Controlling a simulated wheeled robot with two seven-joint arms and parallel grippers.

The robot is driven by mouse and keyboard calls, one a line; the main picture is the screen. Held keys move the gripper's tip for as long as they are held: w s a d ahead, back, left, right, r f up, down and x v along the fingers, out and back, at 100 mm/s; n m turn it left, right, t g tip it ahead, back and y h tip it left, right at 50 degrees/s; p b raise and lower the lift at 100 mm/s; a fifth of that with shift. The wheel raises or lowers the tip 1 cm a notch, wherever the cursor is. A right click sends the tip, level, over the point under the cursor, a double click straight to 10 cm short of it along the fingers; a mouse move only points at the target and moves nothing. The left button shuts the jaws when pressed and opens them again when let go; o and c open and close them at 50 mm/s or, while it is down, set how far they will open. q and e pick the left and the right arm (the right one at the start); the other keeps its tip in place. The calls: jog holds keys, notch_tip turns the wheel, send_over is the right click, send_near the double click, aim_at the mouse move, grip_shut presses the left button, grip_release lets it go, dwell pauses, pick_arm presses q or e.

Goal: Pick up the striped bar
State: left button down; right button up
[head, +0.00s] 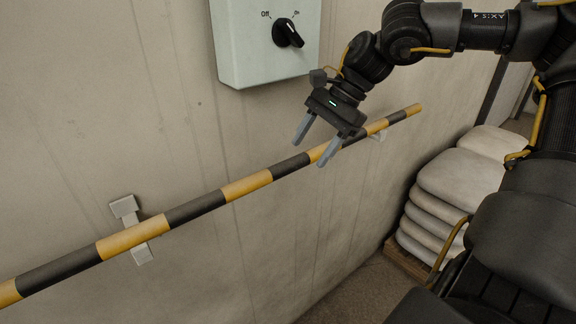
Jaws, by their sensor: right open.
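The striped bar (247,186) is a long yellow and black bar along the wall. It runs from the lower left edge of the head view up to the right. It sits on a metal bracket (132,230) at the left and another bracket (379,136) near its right end. My right gripper (311,148) is open and empty, pointing down near the right part of the bar. One finger overlaps the bar in the picture, and I cannot tell whether it touches. My left gripper is not in view.
A grey box (245,52) with a black On/Off knob (288,33) is on the wall above the bar. Stacked pale sacks (463,176) stand on a wooden pallet at the right. The floor (350,292) between wall and sacks looks clear.

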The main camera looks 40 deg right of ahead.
aim_at(291, 160)
jog(key=shift+w+a, duration=0.15)
jog(key=shift+a, duration=0.25)
jog(key=a+f, duration=0.1)
jog(key=w+a, duration=0.1)
jog(key=a, duration=0.1)
jog(key=shift+w+f, duration=0.15)
jog(key=shift+f, duration=0.2)
jog(key=shift+w+a+f, duration=0.1)
jog(key=shift+a+f, duration=0.05)
jog(key=shift+f, duration=0.3)
grip_shut()
